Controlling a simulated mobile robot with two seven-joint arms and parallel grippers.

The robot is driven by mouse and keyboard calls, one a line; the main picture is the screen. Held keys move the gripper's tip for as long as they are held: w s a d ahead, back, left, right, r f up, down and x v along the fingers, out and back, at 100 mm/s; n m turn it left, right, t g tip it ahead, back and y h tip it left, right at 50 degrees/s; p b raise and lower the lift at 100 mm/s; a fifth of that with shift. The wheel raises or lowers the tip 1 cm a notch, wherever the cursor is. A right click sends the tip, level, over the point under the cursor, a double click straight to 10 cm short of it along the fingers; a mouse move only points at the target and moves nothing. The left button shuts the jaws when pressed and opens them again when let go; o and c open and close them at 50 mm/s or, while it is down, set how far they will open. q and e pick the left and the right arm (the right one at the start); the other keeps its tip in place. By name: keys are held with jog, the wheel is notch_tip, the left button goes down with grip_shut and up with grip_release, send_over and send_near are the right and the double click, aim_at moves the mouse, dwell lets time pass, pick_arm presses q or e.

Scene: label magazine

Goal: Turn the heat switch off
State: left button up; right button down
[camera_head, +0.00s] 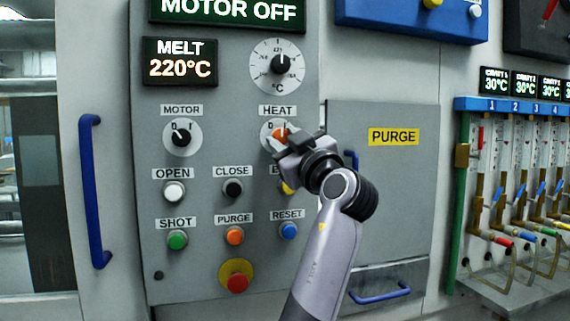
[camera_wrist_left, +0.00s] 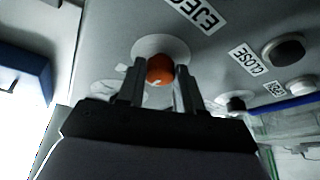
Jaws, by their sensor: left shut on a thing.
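The heat switch (camera_head: 278,133) is an orange knob on a white round dial under the HEAT label, on the grey control panel. My left gripper (camera_head: 284,143) is at this knob, with its fingers shut on it from either side. In the left wrist view, the orange knob (camera_wrist_left: 160,68) sits between the two dark fingertips (camera_wrist_left: 158,82). The fingers cover part of the dial, so I cannot tell which mark the knob points to. My right gripper is not in view.
The black motor switch (camera_head: 181,136) is left of the heat switch. Several push buttons, including CLOSE (camera_head: 233,188) and green SHOT (camera_head: 177,240), sit below. A red stop button (camera_head: 237,282) is lowest. The melt display (camera_head: 180,60) reads 220°C. A blue handle (camera_head: 90,190) stands at left.

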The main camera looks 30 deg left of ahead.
pick_arm(q)
jog(key=shift+d+f+n+g+b, duration=0.1)
jog(key=shift+f+n+g+b, duration=0.25)
jog(key=shift+n, duration=0.35)
jog(key=n+g, duration=0.1)
jog(key=n, duration=0.2)
jog(key=shift+w+r+g+b, duration=0.1)
jog(key=shift+r+g+b, duration=0.2)
jog(key=shift+r+g, duration=0.05)
jog(key=shift+r+n+g+p, duration=0.15)
jog(key=shift+n+g, duration=0.2)
jog(key=shift+n, duration=0.8)
jog(key=shift+r+n+g+p, duration=0.15)
jog(key=shift+n+g, duration=0.2)
jog(key=shift+n, duration=0.8)
jog(key=shift+f+h, duration=0.15)
jog(key=shift+h, duration=0.15)
jog(key=o, duration=1)
jog(key=shift+o, duration=0.2)
jog(key=shift+d, duration=0.1)
